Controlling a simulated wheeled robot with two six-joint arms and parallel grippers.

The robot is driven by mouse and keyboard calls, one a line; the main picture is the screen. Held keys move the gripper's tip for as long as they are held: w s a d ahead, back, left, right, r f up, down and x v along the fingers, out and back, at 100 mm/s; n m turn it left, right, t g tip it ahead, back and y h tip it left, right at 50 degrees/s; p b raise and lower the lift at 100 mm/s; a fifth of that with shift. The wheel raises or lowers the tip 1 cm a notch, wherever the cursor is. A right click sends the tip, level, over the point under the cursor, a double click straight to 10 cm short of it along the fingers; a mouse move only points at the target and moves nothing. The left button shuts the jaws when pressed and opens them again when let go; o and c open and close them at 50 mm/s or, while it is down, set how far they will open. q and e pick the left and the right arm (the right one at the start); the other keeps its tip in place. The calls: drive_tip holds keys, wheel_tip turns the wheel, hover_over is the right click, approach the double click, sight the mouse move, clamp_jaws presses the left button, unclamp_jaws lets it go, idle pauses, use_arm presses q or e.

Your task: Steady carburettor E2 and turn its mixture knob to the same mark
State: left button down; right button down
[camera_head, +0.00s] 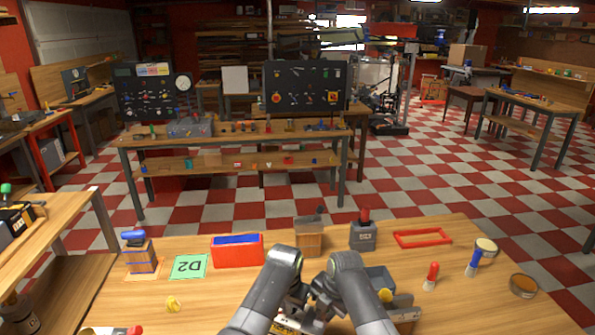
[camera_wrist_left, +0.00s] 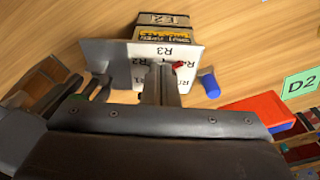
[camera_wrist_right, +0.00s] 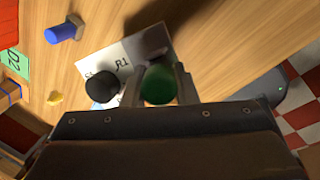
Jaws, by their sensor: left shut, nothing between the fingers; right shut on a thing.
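Carburettor E2 shows its E2 label (camera_wrist_left: 163,19) on a dark block in the left wrist view. A pale plate (camera_wrist_left: 113,52) marked R1 to R4, with a red part (camera_wrist_left: 179,66), stands before the block. My left gripper (camera_wrist_left: 160,72) is shut and empty, its tips overlapping the plate; contact is unclear. In the right wrist view, my right gripper (camera_wrist_right: 160,80) is shut on a green knob (camera_wrist_right: 158,88). The knob's pointer mark is hidden. In the head view, my arms mostly cover the carburettor.
A red box with blue inside (camera_head: 237,251), a green D2 card (camera_head: 188,266) and a yellow knob (camera_head: 173,304) lie to the left. A wooden block (camera_head: 309,240), grey block (camera_head: 362,236) and red frame (camera_head: 423,238) stand behind. Bare tabletop (camera_head: 215,300) shows left of my arms.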

use_arm(q)
drive_tip(key=shift+f, duration=0.25)
drive_tip(key=shift+w+d, duration=0.1)
drive_tip(key=shift+w, duration=0.5)
idle(0.7)
drive_tip(key=shift+w+a+r, duration=0.1)
drive_tip(key=shift+w+a, duration=0.2)
drive_tip(key=shift+a, duration=0.05)
use_arm(e)
drive_tip(key=shift+s+a+f, duration=0.1)
idle(0.4)
use_arm(q)
drive_tip(key=shift+s, duration=0.15)
drive_tip(key=shift+s+a, duration=0.15)
drive_tip(key=shift+s, duration=0.2)
drive_tip(key=r, duration=0.6)
drive_tip(key=shift+w+d, duration=0.2)
drive_tip(key=shift+d, duration=0.05)
drive_tip(key=shift+f, duration=0.1)
